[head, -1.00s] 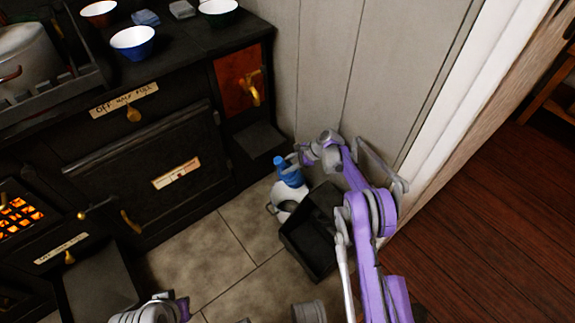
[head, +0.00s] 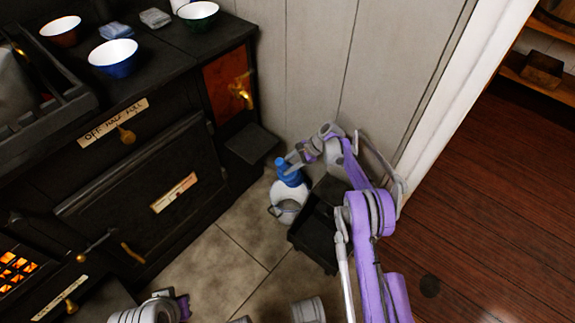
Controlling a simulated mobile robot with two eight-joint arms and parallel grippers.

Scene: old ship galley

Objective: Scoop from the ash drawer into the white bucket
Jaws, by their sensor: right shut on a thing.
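The white bucket (head: 288,208) stands on the tiles beside the stove, its wire handle hanging at its left side. A black open-topped box (head: 312,245), which looks like the ash drawer, sits just right of it, partly hidden by my right arm. My right gripper (head: 296,165) is shut on a blue thing (head: 286,174), probably the scoop, over the bucket's top. The blue thing hides part of the bucket's opening, and I cannot tell whether the two touch. Ash is not visible. Part of my left arm shows at the bottom left; its gripper is out of view.
The black stove (head: 140,170) fills the left, with bowls on top and a glowing grate (head: 14,268) at lower left. A small dark ledge (head: 252,143) juts out near the bucket. A pale panelled wall (head: 310,70) stands behind. Tiled floor (head: 220,265) is clear in front.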

